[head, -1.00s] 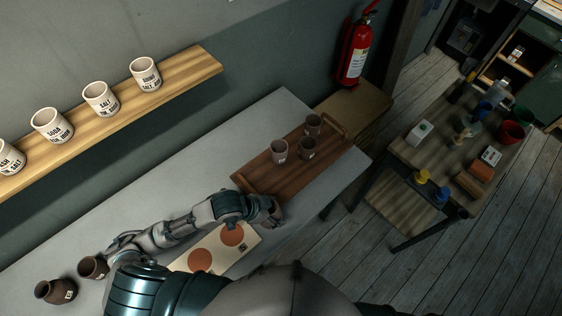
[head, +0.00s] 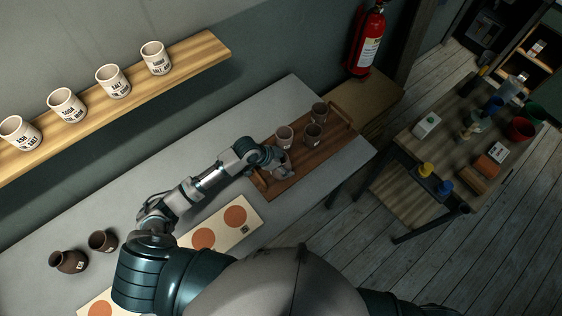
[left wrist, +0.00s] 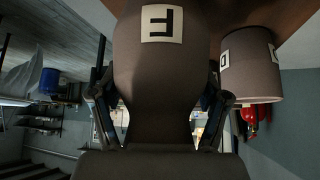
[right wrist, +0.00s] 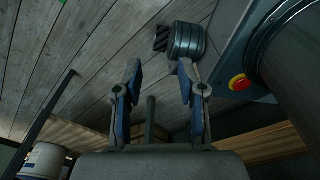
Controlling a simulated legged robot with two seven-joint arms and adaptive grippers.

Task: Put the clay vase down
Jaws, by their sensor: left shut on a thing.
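My left gripper (head: 277,161) is over the near left part of the wooden tray (head: 270,184). It is shut on a brown-grey clay vase (head: 283,172), mostly hidden by the hand in the head view. In the left wrist view the vase (left wrist: 165,75) fills the middle, with a white "F" label, and the gripper fingers (left wrist: 160,112) sit on both sides of its narrow part. I cannot tell whether its base touches the tray. My right gripper (right wrist: 155,95) is open and empty in the right wrist view.
Three cups stand farther back on the tray; the nearest cup (head: 285,137) is close to the held vase. A board with orange discs (head: 245,226) lies in front. Two dark pots, one a jug (head: 68,261), stand at left. The grey table (head: 180,170) is clear behind the arm.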

